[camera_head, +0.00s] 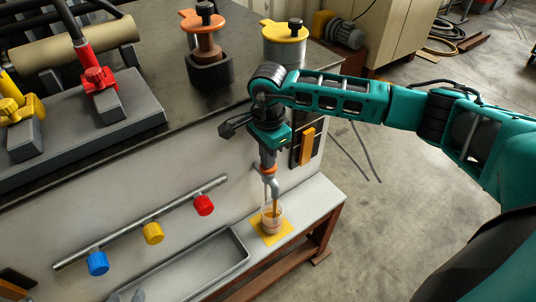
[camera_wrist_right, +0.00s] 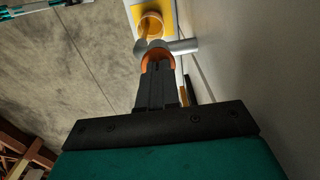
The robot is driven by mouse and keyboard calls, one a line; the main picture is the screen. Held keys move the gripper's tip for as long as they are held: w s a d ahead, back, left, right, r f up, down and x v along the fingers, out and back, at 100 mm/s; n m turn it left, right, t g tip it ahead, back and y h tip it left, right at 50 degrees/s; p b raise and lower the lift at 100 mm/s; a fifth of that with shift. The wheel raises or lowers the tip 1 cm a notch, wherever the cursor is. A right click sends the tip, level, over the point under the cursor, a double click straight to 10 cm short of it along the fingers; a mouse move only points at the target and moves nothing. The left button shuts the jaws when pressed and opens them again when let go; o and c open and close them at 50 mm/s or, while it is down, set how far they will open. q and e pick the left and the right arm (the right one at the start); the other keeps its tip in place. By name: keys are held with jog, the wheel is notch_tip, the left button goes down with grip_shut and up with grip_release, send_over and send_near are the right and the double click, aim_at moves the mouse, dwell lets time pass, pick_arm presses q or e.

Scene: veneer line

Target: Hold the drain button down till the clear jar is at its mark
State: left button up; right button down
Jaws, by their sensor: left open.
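The clear jar (camera_head: 271,222) stands on a yellow pad (camera_head: 284,232) under a grey spout (camera_head: 273,188). It holds some amber liquid, and an amber stream shows between spout and jar. I cannot make out its mark. The jar also shows in the wrist view (camera_wrist_right: 152,23). The orange drain button (camera_head: 267,170) is on top of the spout. My right gripper (camera_head: 268,160) points down with its fingers together, apparently touching the button; the wrist view shows the fingertips over it (camera_wrist_right: 157,60).
A pipe with blue (camera_head: 97,263), yellow (camera_head: 153,233) and red (camera_head: 204,205) knobs runs along the panel, above a grey trough (camera_head: 205,268).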

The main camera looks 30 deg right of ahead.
jog(key=shift+s+f, duration=0.2)
jog(key=shift+f, duration=0.2)
jog(key=shift+w+r+p, duration=0.1)
jog(key=shift+r+p, duration=0.25)
jog(key=shift+r, duration=0.15)
notch_tip(320, 180, up, 4)
jog(key=shift+w+f+p, duration=0.15)
jog(key=shift+f+p, duration=0.05)
jog(key=shift+p, duration=0.85)
pick_arm(q)
jog(key=shift+s+a+r, duration=0.6)
jog(key=shift+s+a, duration=0.05)
jog(key=shift+a, duration=0.05)
pick_arm(e)
notch_tip(320, 180, up, 10)
